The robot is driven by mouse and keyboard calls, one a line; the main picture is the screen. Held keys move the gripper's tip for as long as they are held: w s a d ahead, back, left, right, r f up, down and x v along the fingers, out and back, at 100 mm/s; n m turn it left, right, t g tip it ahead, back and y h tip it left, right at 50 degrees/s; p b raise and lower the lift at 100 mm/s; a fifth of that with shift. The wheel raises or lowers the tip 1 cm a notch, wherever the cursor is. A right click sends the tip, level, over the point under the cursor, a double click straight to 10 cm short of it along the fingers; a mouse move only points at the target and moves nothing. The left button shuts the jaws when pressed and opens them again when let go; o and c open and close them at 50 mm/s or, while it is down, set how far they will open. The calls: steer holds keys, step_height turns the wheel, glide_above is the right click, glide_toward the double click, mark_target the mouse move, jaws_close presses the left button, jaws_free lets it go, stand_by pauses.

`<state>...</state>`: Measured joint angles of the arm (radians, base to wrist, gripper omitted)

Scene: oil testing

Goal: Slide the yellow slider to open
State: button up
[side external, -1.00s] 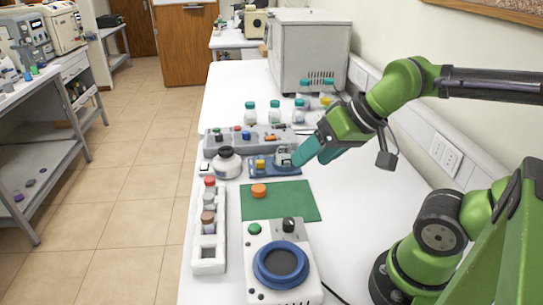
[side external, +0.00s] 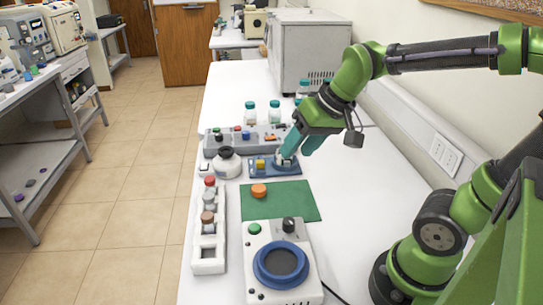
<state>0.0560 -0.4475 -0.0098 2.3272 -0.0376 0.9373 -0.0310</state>
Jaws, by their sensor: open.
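The yellow slider (side external: 260,164) is a small yellow block on the left part of a blue base plate (side external: 258,174) in the middle of the bench. My gripper (side external: 293,157) is at the right part of the same plate, with teal fingers pointing down and apart. A small grey-white part (side external: 283,163) on the plate is between or beside the fingers; contact cannot be told. The slider is left of the fingers and apart from them.
A grey panel with coloured knobs (side external: 219,140) lies behind the plate. In front are a green mat (side external: 290,199) with an orange cap (side external: 259,190), a vial rack (side external: 208,256) and a device with a blue ring (side external: 281,266).

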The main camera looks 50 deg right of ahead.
steer(key=w+d+f+n+g, duration=0.1)
steer(key=w+d+n+g, duration=0.35)
steer(key=w, duration=0.85)
steer(key=n+h, duration=0.1)
steer(key=n, duration=0.8)
glide_above(260, 161)
step_height(260, 161, down, 3)
steer(key=shift+g, duration=0.45)
step_height(260, 161, down, 16)
steer(key=shift+a+f, duration=0.1)
jaws_close()
